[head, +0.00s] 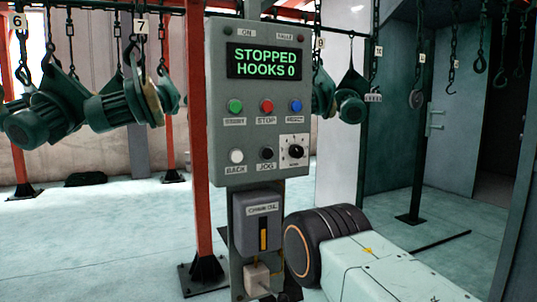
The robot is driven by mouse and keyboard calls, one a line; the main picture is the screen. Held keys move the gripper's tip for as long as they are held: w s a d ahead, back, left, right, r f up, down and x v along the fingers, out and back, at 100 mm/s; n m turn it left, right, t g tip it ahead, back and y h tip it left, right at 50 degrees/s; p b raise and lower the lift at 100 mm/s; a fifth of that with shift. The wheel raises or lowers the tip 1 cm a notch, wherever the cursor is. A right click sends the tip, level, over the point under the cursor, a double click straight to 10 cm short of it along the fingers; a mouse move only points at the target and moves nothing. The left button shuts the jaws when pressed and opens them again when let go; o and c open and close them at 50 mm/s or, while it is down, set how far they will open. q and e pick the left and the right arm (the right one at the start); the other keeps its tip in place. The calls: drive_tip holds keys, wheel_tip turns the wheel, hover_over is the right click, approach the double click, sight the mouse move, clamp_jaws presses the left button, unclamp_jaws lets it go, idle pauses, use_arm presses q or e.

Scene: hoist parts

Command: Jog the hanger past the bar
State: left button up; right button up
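A grey control panel (255,100) stands upright in the middle of the head view. Its display (264,62) reads "STOPPED HOOKS 0". The black JOG button (267,154) is in the lower row, between the white BACK button (236,156) and a rotary dial (295,152). Hangers with green motors hang from the overhead rail, among them one tagged 7 (120,108) and one tagged 6 (45,115). Another motor (351,107) hangs right of the panel. I cannot tell which hanger or bar is meant. Neither gripper's fingers can be made out.
Green START (235,106), red STOP (266,106) and blue (295,106) buttons form the upper row. A grey box (257,218) is below the panel. A red post (200,130) stands left of it. Empty hooks (450,77) hang at right. Floor at left is largely clear.

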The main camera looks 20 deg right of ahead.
drive_tip(key=shift+c, duration=0.2)
clamp_jaws()
idle(1.5)
